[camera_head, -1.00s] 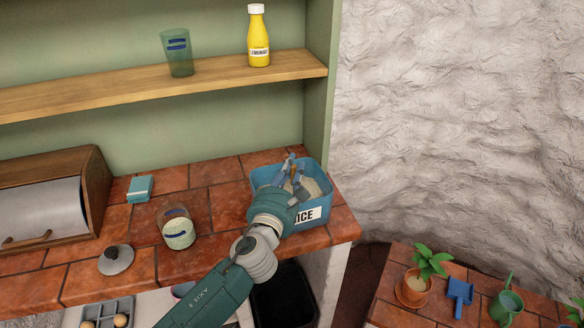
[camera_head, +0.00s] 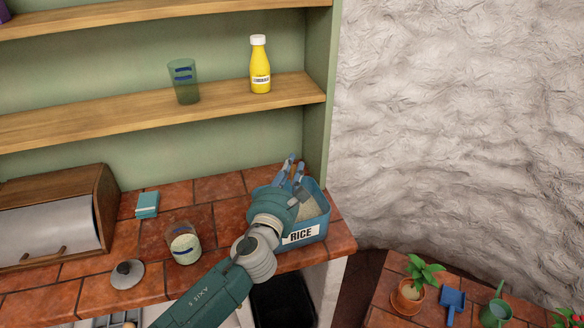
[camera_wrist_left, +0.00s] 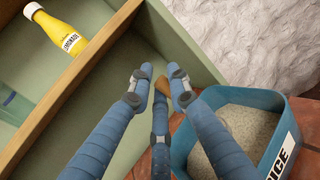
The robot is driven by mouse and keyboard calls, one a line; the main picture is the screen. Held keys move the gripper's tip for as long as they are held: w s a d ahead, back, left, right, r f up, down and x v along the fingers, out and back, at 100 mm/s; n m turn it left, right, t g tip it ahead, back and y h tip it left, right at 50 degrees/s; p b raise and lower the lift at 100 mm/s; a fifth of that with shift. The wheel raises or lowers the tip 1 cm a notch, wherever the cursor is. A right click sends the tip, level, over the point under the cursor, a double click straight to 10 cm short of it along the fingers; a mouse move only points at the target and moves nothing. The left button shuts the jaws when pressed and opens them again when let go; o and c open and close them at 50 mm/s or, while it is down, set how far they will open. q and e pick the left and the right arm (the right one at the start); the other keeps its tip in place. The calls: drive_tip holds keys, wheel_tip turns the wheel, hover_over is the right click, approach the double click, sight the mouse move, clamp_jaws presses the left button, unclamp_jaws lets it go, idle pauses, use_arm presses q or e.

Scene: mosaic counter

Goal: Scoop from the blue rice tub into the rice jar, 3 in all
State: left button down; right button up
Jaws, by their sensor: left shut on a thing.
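The blue rice tub (camera_head: 321,228), labelled RICE, stands at the counter's right end with pale rice inside. It also shows at the right of the left wrist view (camera_wrist_left: 262,101). The rice jar (camera_head: 184,247) is clear glass, lidless and partly filled with pale rice, left of the tub. My left gripper (camera_head: 291,168) is over the tub's back left side. In the left wrist view its fingers close around a brown, wooden-looking piece (camera_wrist_left: 161,88), seemingly a scoop handle. The scoop's bowl is hidden. My right gripper is not in view.
A grey knobbed lid (camera_head: 127,274) lies left of the jar. A teal sponge-like block (camera_head: 147,204) and a wooden bread box (camera_head: 60,220) are farther left. A shelf above holds a green glass (camera_head: 184,82) and a yellow bottle (camera_head: 260,66). Potted plants stand lower right.

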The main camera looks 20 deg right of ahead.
use_arm(q)
drive_tip(key=shift+r+p, duration=1.55)
drive_tip(key=shift+r, duration=0.35)
drive_tip(key=shift+r+p, duration=0.5)
drive_tip(key=shift+r, duration=0.55)
drive_tip(key=a+f+n+t+y, duration=0.1)
drive_tip(key=a+y, duration=0.2)
drive_tip(key=a, duration=0.5)
drive_tip(key=s+a+f+n+t+y, duration=0.1)
drive_tip(key=a+n+y, duration=0.1)
drive_tip(key=a, duration=0.7)
drive_tip(key=a+f+n+y, duration=0.1)
drive_tip(key=a+y, duration=0.3)
drive_tip(key=a, duration=0.5)
drive_tip(key=shift+s+n+t, duration=0.2)
drive_tip(key=shift+n+t, duration=0.2)
drive_tip(key=shift+n, duration=0.3)
drive_tip(key=shift+a+f, duration=0.1)
drive_tip(key=shift+f, duration=0.05)
